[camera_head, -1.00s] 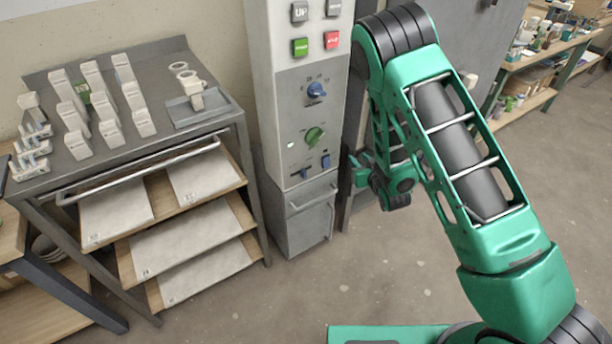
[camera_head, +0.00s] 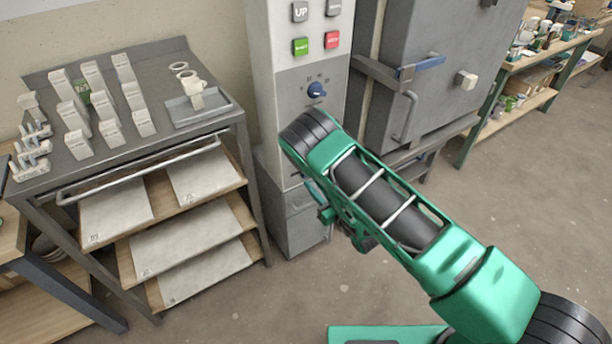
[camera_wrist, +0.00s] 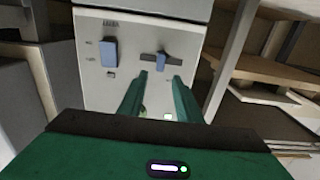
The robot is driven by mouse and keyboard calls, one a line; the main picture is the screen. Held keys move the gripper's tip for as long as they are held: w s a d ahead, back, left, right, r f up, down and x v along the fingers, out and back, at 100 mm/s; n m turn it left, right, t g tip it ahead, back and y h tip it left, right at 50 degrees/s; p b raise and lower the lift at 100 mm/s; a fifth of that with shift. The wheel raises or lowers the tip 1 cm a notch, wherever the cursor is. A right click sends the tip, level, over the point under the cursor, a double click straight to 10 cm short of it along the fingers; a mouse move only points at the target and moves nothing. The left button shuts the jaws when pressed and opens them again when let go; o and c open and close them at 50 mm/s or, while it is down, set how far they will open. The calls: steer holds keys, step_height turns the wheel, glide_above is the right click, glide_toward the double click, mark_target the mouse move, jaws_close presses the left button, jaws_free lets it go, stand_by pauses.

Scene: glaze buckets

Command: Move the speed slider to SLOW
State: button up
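The wrist view shows the grey control panel (camera_wrist: 93,20) upside down, with two blue sliders. One slider (camera_wrist: 160,62) sits on a short dark horizontal slot; the other, larger slider (camera_wrist: 110,53) stands left of it beside small marks. Their labels are too small to read, so I cannot tell which is the speed slider. My gripper (camera_wrist: 160,76) is open, its two green fingers pointing at the panel. The horizontal-slot slider lies just beyond the gap between the fingertips; I see no grip on it. In the head view my arm hides both sliders.
The panel column also bears a blue dial (camera_head: 316,90), a green button (camera_head: 300,46) and a red button (camera_head: 332,40). A metal rack (camera_head: 150,165) with cups and test tiles stands left. A grey kiln (camera_head: 440,70) stands right. Open floor lies in front.

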steer(key=x, duration=0.6)
steer(key=shift+w+a, duration=0.1)
jaws_close()
